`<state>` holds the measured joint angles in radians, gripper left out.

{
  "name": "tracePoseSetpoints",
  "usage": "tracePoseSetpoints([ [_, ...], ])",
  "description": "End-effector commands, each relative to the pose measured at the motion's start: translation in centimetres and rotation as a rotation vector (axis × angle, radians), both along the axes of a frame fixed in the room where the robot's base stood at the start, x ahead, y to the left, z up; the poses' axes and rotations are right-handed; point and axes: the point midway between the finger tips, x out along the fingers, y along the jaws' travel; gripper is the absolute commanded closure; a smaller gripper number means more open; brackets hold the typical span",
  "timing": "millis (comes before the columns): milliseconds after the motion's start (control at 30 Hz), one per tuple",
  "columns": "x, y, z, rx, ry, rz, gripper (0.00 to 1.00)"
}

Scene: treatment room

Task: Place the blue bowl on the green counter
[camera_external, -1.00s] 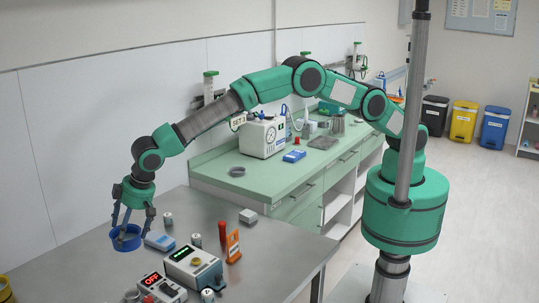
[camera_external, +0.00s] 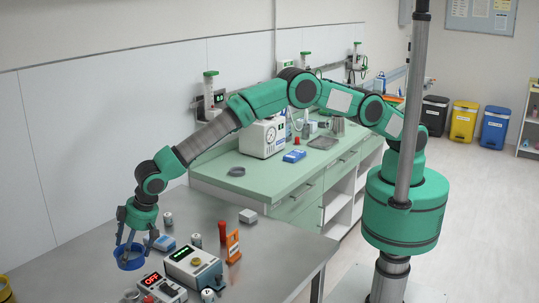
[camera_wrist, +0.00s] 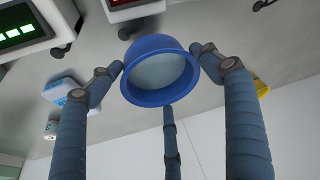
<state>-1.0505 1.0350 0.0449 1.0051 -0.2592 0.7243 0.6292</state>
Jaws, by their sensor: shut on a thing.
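The blue bowl (camera_external: 130,258) is at the left side of the grey metal table, with its opening facing up. My gripper (camera_external: 133,246) is shut on it from above. In the wrist view the blue bowl (camera_wrist: 160,72) sits between two blue-grey fingertips (camera_wrist: 160,68), which meet its rim on either side; a third finger lies below it. I cannot tell whether the bowl touches the table or hangs just above it. The green counter (camera_external: 262,181) stands behind the table, to the right of my gripper, with bare surface at its near end.
Near the bowl on the grey table (camera_external: 270,255) are a device with a green display (camera_external: 192,266), an "OFF" device (camera_external: 163,288), a blue-white box (camera_external: 164,243) and an orange item (camera_external: 233,245).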

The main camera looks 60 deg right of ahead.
Motion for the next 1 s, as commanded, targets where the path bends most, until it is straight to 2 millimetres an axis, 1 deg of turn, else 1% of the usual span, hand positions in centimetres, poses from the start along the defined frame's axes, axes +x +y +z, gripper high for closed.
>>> tracePoseSetpoints([
  [33, 0.0, 0.0, -0.9, -0.001, 0.001, 0.0, 0.53],
  [200, 0.0, 0.0, -2.5, 0.0, 0.0, 0.0, 0.53],
  [633, 0.0, 0.0, -3.1, 0.0, 0.0, 0.001, 0.53],
  [767, 0.0, 0.0, -4.2, -0.001, 0.001, 0.001, 0.54],
  [900, 0.0, -0.1, -5.8, -0.002, 0.0, 0.001, 0.54],
  [1000, 0.0, -0.1, -6.4, -0.001, -0.001, 0.001, 0.54],
])
